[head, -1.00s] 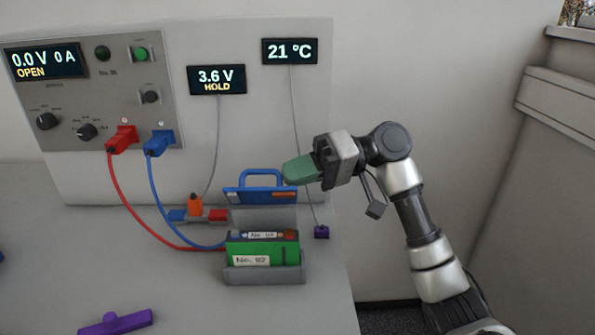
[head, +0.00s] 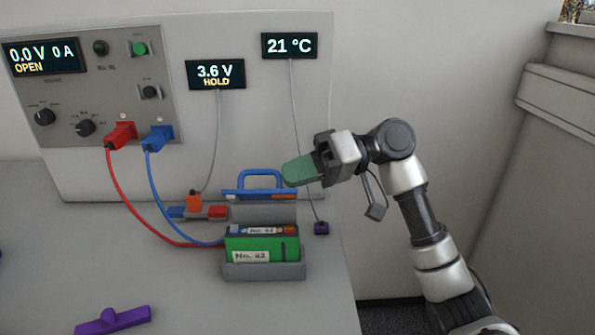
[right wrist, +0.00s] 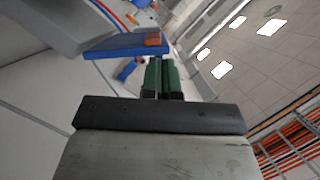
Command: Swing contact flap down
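The blue contact flap (head: 259,195), with its loop handle, is raised at the back of the grey cradle (head: 264,271). A green cell (head: 262,247) labelled as a numbered cell sits in the cradle, its top uncovered. My right gripper (head: 297,171), with green fingers, is at the flap's upper right, beside the handle. In the right wrist view the fingers (right wrist: 161,78) are together with nothing seen between them, close to the edge of the blue flap (right wrist: 125,46). I cannot tell whether they touch it. My left gripper is not in view.
Red and blue leads (head: 130,213) run from the cycler panel (head: 70,110) toward the cradle. An orange plug (head: 195,201) stands left of the flap. A purple sensor block (head: 321,228) lies to the right, and a purple part (head: 113,320) at the front left.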

